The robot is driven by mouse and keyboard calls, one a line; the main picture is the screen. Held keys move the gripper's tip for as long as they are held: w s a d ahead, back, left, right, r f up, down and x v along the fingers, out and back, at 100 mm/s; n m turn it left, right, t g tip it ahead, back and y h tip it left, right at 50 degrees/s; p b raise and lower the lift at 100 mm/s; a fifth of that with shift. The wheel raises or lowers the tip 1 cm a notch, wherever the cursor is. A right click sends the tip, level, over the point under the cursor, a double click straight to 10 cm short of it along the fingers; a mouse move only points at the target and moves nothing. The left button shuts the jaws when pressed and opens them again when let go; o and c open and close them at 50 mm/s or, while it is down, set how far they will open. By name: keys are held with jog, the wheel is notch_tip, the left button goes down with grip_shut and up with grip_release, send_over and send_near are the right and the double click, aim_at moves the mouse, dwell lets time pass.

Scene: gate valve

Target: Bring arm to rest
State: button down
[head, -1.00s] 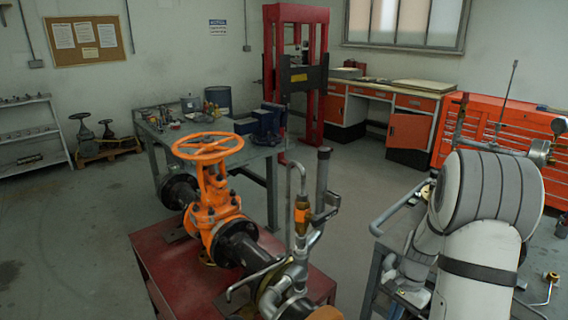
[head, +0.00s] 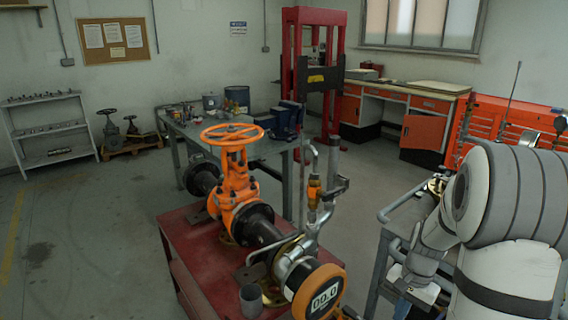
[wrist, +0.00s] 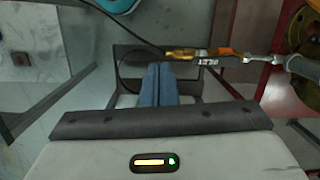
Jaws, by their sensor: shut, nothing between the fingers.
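My gripper shows in the wrist view (wrist: 158,85), its two blue-grey fingers together with nothing between them.
A grey metal table with a rail (head: 385,240) stands close beside my arm. A red press (head: 310,75) and orange cabinets (head: 510,122) stand behind. The floor at left (head: 80,230) is clear.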

jog(key=s+a+r+n+t+h, duration=0.1)
jog(key=s+a+r+n+t, duration=0.3)
jog(key=s+a+r+n, duration=0.4)
jog(key=s+a+r, duration=0.5)
jog(key=s+r, duration=0.1)
jog(key=shift+r+n+h, duration=0.25)
jog(key=shift+n+h, duration=0.05)
jog(key=shift+n, duration=0.1)
jog(key=shift+s, duration=0.1)
